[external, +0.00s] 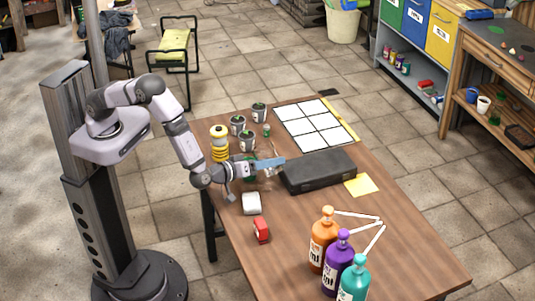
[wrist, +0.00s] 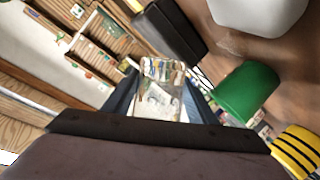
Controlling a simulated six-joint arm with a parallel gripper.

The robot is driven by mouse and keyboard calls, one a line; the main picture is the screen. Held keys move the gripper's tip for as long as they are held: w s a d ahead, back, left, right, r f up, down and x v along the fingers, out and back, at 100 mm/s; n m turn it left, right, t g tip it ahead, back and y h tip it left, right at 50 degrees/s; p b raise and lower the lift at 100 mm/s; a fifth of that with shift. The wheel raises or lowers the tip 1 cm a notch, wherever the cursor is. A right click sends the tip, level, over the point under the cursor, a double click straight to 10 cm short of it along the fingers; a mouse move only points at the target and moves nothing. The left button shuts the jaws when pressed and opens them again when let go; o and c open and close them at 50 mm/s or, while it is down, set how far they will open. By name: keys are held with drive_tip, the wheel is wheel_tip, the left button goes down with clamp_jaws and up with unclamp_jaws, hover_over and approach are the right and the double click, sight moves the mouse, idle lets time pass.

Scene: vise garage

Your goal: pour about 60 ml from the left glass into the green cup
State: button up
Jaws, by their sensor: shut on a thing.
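My gripper (external: 272,166) is over the table beside the black case. In the wrist view its two blue fingers (wrist: 160,100) are shut on a clear glass (wrist: 160,88). The wrist view is strongly rolled, and the glass's tilt and liquid level cannot be told. The green cup (wrist: 247,92) stands on the table, to the right of the held glass and apart from it in the wrist view. In the external view the cup is mostly hidden behind my gripper. No stream of liquid shows.
A black case (external: 318,171) lies right of my gripper. A yellow striped stack (external: 219,143), several dark tins (external: 238,125), a white object (external: 251,203) and a red one (external: 261,229) are nearby. Colored bottles (external: 338,258) stand at the front. A faint clear outline (wrist: 231,45) shows on the table.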

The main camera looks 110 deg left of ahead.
drive_tip(key=shift+w+r, duration=0.1)
idle(0.7)
drive_tip(key=shift+w+d+m+g+p, duration=0.25)
drive_tip(key=shift+w+m+g+p, duration=0.45)
drive_tip(key=shift+m+p, duration=0.55)
drive_tip(key=shift+w+d+r+m+g+p, duration=0.1)
drive_tip(key=shift+w+r+m+g+p, duration=0.3)
drive_tip(key=shift+p, duration=0.8)
drive_tip(key=shift+w+d+f+m+g, duration=0.1)
drive_tip(key=shift+w+f+m+g, duration=0.25)
drive_tip(key=shift+m, duration=0.5)
drive_tip(key=shift+w+r, duration=0.1)
